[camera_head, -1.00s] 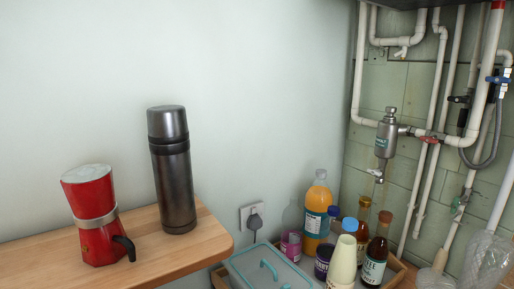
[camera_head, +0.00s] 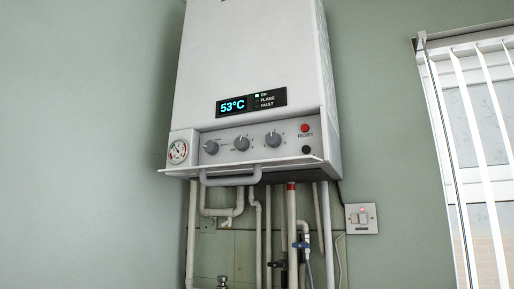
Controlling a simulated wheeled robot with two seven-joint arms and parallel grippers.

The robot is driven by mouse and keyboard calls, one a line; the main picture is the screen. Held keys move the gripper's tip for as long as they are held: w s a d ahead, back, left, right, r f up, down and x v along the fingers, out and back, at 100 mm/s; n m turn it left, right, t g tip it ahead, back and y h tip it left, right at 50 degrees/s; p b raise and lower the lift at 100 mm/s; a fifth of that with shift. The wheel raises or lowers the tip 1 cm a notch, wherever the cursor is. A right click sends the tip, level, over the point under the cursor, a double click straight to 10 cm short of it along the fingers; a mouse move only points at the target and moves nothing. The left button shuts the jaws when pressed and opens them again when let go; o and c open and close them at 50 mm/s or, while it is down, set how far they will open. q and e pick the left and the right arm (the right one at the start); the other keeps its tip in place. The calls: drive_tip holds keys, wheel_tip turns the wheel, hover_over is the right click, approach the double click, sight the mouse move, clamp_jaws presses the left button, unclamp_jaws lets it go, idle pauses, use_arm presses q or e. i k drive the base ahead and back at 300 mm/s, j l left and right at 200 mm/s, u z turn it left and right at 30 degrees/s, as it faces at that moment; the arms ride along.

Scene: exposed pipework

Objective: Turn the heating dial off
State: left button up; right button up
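A white wall-mounted boiler (camera_head: 255,60) fills the upper middle of the head view. Its black display (camera_head: 251,102) reads 53°C in blue, with a green light beside the top label. Three grey dials sit in a row on the lower panel: a left dial (camera_head: 211,147), a middle dial (camera_head: 241,143) and a right dial (camera_head: 273,139). Their labels are too small to read, so I cannot tell which is the heating dial. A grey handle bar (camera_head: 230,179) runs along the lower flap below them. Neither of my grippers is in view.
A round gauge (camera_head: 178,151) is left of the dials; a red reset button (camera_head: 305,128) is right. White pipes (camera_head: 267,235) run down below the boiler. A switched socket (camera_head: 361,218) is on the wall, and a window with blinds (camera_head: 470,130) is at right.

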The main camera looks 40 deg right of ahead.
sight(242, 143)
drive_tip(key=k+j, duration=0.5)
drive_tip(key=k+j+u, duration=0.1)
drive_tip(key=k+j, duration=0.1)
drive_tip(key=j, duration=0.1)
